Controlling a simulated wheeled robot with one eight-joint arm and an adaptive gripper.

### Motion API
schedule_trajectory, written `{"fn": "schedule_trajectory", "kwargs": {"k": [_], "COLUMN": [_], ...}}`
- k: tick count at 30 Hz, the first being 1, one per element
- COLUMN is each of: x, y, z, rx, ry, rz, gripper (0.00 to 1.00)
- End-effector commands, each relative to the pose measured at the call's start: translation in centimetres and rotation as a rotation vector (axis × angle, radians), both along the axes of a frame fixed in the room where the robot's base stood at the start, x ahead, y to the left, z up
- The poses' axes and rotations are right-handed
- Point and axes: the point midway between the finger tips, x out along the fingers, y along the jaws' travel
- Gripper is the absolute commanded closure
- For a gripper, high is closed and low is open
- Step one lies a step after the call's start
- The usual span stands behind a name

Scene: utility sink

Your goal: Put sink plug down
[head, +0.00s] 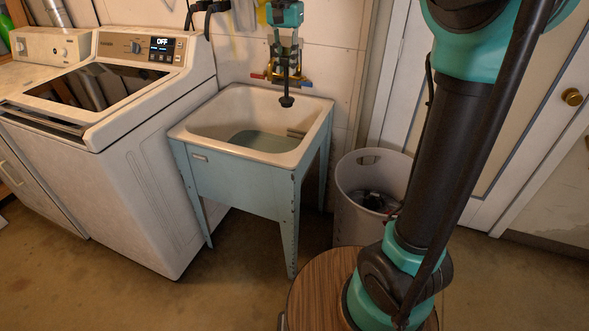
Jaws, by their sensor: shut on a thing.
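The utility sink (183,131) has a white basin in a pale blue stand with legs, beside the washing machine. My gripper (287,88) points down over the back right part of the basin, in front of the faucet. It is shut on a small dark piece, which looks like the sink plug (287,101), hanging at the fingertips. The plug appears apart from the basin, though its exact height is hard to judge. A blue-grey patch, perhaps water, shows at the basin bottom (262,141). The drain cannot be made out.
The brass faucet with red and blue handles (258,76) is on the wall behind my gripper. A washing machine (150,190) stands left of the sink. A grey bin (347,210) with dark contents stands at its right. Bare floor lies in front.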

Motion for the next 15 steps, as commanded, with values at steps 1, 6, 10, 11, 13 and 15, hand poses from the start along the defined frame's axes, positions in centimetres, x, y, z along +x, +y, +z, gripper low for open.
{"fn": "schedule_trajectory", "kwargs": {"k": [1,6,10,11,13,15], "x": [-0.2,-0.4,-0.4,-0.4,-0.5,-0.4], "y": [-0.1,-0.2,-0.2,-0.2,-0.2,-0.2], "z": [0.7,0.6,-2.0,-2.8,-4.5,-6.2], "rx": [0.0,0.0,0.0,0.0,0.0,0.0], "ry": [0.0,0.0,0.0,0.0,0.0,0.0], "rz": [0.0,0.0,0.0,0.0,0.0,0.0], "gripper": [1.0,1.0,1.0,1.0,1.0,1.0]}}
